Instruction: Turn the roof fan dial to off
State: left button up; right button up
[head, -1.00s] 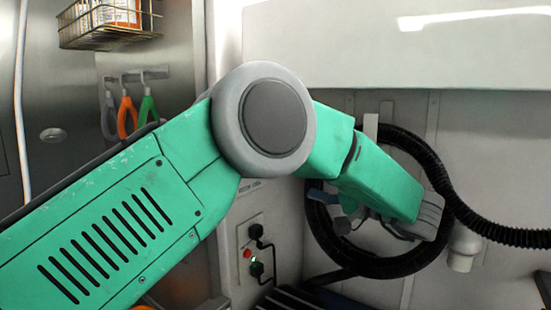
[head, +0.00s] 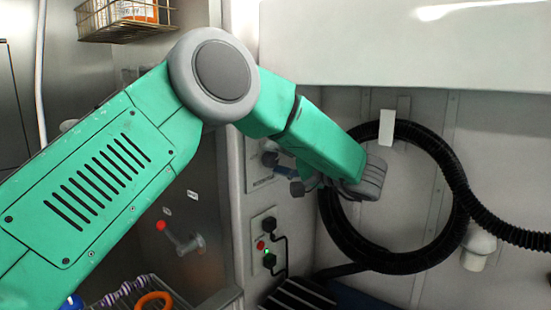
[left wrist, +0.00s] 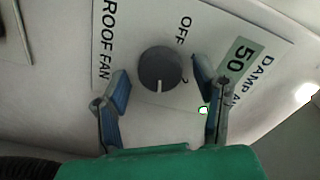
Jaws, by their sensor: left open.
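The roof fan dial (left wrist: 160,70) is a dark grey round knob on a white panel (left wrist: 135,30) lettered ROOF FAN and OFF. Its pale pointer mark faces the bottom of the left wrist view, away from the OFF lettering (left wrist: 183,30) at upper right. My left gripper (left wrist: 160,72) is open, with one blue-padded finger on either side of the dial; I cannot tell if either touches it. In the head view my left gripper (head: 291,178) is at the wall panel (head: 255,160), and the dial is hidden there. My right gripper is not in view.
A coiled black hose (head: 335,235) hangs on the wall right of my left gripper. A socket plate (head: 262,245) with plugs and cables is below it. A wire basket (head: 125,22) is at upper left, and a red-tipped tap (head: 180,238) is lower left.

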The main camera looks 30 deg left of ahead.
pick_arm(q)
jog(key=shift+w+a, duration=0.1)
jog(key=c, duration=1.1)
